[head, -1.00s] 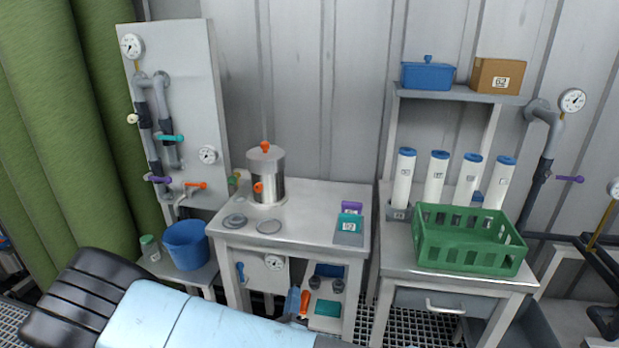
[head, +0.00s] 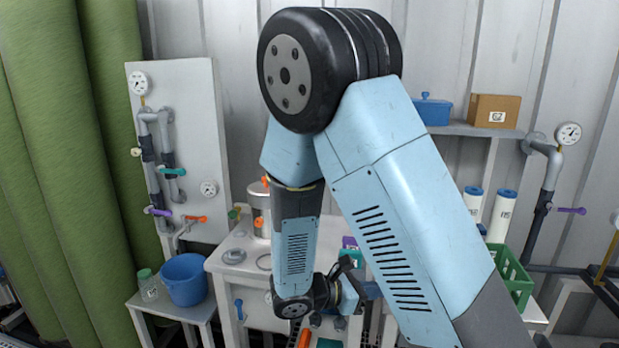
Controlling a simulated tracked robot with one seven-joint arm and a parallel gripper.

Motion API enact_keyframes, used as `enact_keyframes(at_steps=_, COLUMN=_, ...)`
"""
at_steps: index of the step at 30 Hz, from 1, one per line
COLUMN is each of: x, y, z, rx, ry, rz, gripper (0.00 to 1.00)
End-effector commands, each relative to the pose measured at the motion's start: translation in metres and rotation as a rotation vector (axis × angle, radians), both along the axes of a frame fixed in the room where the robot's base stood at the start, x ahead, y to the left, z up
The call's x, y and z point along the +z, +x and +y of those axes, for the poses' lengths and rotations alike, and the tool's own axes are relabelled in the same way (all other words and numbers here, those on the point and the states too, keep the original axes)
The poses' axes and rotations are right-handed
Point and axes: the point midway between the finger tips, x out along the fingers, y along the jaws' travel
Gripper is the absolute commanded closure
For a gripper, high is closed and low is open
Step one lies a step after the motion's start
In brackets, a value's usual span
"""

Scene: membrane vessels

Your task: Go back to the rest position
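My light-blue and black arm fills the middle of the head view, with its elbow raised high and its forearm hanging down in front of the left table (head: 228,262). My gripper (head: 350,268) shows only as a small dark shape by the wrist, near the table's right front part. Its fingers are too small and too covered to tell open from shut, and I cannot see anything held in it. The steel vessel with orange knobs (head: 258,208) stands on the table, partly behind my forearm.
A blue bucket (head: 184,280) and a jar (head: 148,286) stand on a low stand at left. A pipe panel (head: 190,110) rises behind. A blue box (head: 433,109) and a cardboard box (head: 493,110) sit on the shelf.

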Motion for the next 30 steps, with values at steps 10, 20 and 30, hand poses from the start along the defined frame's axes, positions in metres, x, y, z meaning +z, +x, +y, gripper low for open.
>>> enact_keyframes(at_steps=10, x=0.041, y=-0.028, z=-0.045, rx=-0.343, ry=0.350, rz=-0.166, gripper=1.00)
enact_keyframes(at_steps=20, x=0.078, y=-0.057, z=-0.069, rx=-0.640, ry=0.666, rz=-0.358, gripper=1.00)
enact_keyframes(at_steps=30, x=0.122, y=-0.086, z=-0.082, rx=-0.909, ry=0.982, rz=-0.595, gripper=1.00)
